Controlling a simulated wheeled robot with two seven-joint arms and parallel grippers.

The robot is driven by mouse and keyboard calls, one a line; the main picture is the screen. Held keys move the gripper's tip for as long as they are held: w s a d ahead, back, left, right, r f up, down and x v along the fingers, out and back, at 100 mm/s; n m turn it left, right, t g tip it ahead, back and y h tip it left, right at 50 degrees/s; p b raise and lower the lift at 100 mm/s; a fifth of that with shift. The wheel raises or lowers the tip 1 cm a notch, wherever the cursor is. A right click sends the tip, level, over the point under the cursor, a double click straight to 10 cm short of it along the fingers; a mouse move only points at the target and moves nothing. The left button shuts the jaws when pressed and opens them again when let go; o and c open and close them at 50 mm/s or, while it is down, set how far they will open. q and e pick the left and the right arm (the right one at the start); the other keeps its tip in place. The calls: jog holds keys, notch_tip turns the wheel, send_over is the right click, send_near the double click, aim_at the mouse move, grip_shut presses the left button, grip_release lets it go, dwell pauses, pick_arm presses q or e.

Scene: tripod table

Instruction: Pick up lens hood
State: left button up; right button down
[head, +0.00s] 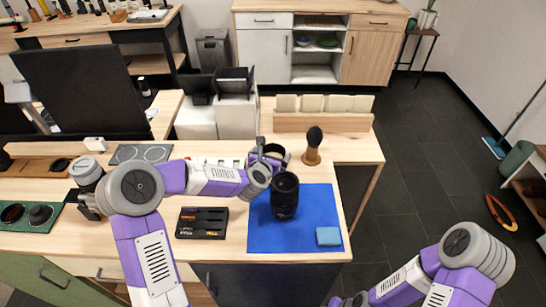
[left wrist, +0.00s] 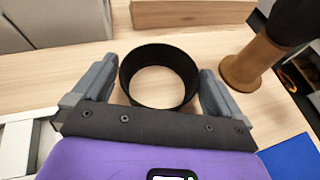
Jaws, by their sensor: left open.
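The lens hood, a short black ring open at both ends, shows in the left wrist view (left wrist: 158,54) on the bare wood of the table, with wood visible through it. My left gripper (left wrist: 157,80) is open, with one grey finger on each side of the hood and close to its wall; whether they touch it I cannot tell. In the head view the hood (head: 284,152) is partly hidden by my left gripper (head: 268,153), behind the black lens.
A black lens (head: 285,195) stands on a blue mat (head: 275,233) with a folded light-blue cloth (head: 328,236). A brush on a wooden stand (head: 312,153) is right of the hood. A wooden rack (head: 320,122) and white boxes (head: 236,112) stand behind. A black tool tray (head: 202,222) lies left.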

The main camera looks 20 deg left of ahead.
pick_arm(q)
jog(key=shift+w+f, duration=0.2)
jog(key=shift+w, duration=0.35)
jog(key=c, duration=0.7)
